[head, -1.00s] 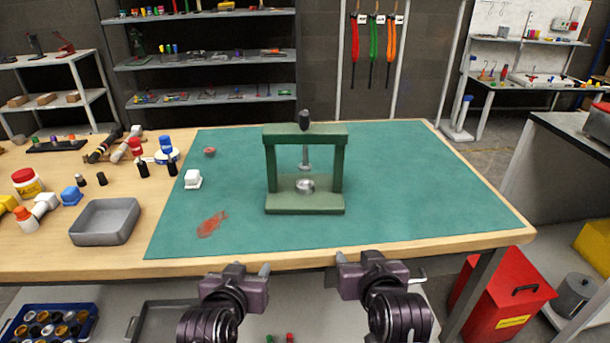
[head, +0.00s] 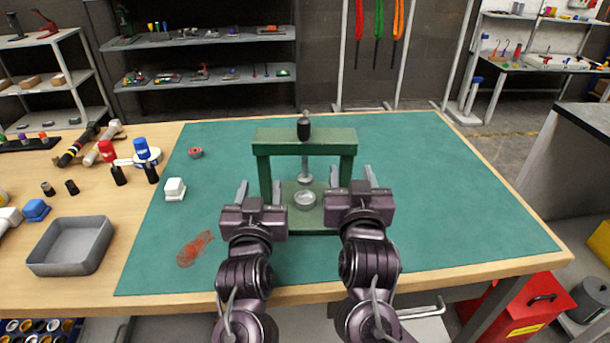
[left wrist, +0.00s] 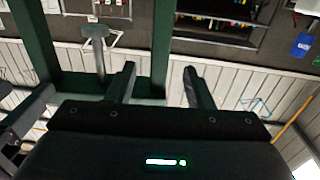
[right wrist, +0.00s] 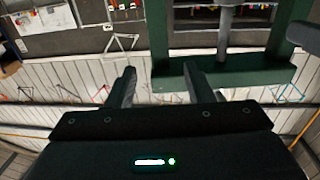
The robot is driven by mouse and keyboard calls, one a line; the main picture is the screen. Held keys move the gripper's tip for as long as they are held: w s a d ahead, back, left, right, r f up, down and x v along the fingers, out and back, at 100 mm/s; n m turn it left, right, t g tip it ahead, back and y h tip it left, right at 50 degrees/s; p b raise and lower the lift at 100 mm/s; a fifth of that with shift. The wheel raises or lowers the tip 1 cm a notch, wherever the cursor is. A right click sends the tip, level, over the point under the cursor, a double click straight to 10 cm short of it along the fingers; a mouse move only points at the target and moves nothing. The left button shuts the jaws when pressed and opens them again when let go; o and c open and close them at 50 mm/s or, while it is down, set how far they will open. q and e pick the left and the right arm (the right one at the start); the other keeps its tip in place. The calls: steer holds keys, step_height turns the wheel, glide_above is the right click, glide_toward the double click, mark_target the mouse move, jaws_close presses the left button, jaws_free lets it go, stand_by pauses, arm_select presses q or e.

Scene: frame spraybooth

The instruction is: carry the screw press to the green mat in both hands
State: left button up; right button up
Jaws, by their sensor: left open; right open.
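The dark green screw press (head: 280,142) stands upright on the green mat (head: 450,205), with a black knob on top and a round silver plate on its base. My left gripper (head: 261,190) is open in front of the press's left upright. In the left wrist view an upright of the press (left wrist: 162,40) lies between the lines of the two fingers. My right gripper (head: 352,178) is open in front of the right upright, which shows between the fingers in the right wrist view (right wrist: 157,35). Contact cannot be told. My grippers hide part of the press's base.
On the mat's left are a white block (head: 175,187), a small red ring (head: 195,153) and a red smear (head: 194,249). A grey tray (head: 70,268) and several bottles stand on the wooden table further left. The mat's right side is clear.

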mark_target(263, 173)
arm_select(q)
steer(key=shift+s+r, duration=0.15)
steer(key=shift+s, duration=0.15)
steer(key=w, duration=0.8)
arm_select(e)
steer(key=w, duration=0.7)
steer(key=shift+w+r, duration=0.1)
steer(key=shift+w, duration=0.1)
arm_select(q)
steer(key=shift+c, duration=0.5)
arm_select(e)
steer(key=shift+c, duration=0.5)
arm_select(q)
jaws_close()
arm_select(e)
jaws_close()
